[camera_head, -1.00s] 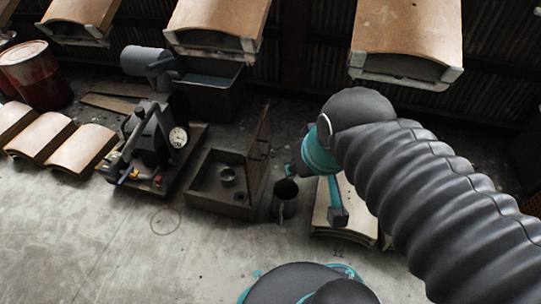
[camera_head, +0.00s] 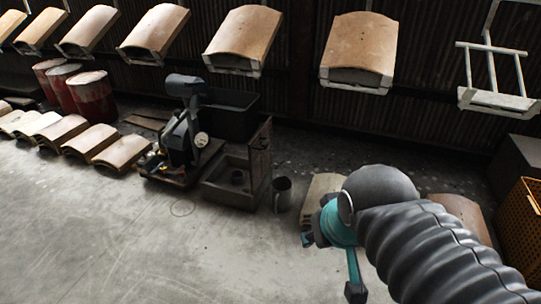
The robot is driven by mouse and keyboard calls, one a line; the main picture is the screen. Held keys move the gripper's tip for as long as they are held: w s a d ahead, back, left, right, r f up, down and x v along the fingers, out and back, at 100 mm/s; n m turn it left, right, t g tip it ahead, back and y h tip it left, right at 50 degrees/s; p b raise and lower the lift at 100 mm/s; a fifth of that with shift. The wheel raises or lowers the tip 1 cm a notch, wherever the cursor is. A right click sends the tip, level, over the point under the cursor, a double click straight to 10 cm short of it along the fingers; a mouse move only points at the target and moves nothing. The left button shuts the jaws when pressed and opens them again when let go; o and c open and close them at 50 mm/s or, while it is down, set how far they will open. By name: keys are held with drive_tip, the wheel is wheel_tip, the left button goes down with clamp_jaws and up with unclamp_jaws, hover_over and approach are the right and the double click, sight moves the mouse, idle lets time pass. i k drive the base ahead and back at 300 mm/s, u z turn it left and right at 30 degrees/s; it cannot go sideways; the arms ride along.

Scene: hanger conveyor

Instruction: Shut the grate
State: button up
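A dark metal box (camera_head: 218,194) with a low open tray stands on the floor near the middle of the view. A rusty upright panel (camera_head: 259,160), which looks like the grate, stands raised along the box's right side, leaving the top open. A small round ring or cup (camera_head: 238,177) sits inside the box. My gripper (camera_head: 331,265) is at the lower right, right of the box and apart from the panel. Its two teal fingers are spread with nothing visible between them. The arm hides part of the floor behind it.
Curved tiles (camera_head: 322,192) lie behind my gripper. The floor in front is clear.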

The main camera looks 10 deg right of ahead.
sight(267, 156)
drive_tip(key=u, duration=0.65)
drive_tip(key=i, duration=1.2)
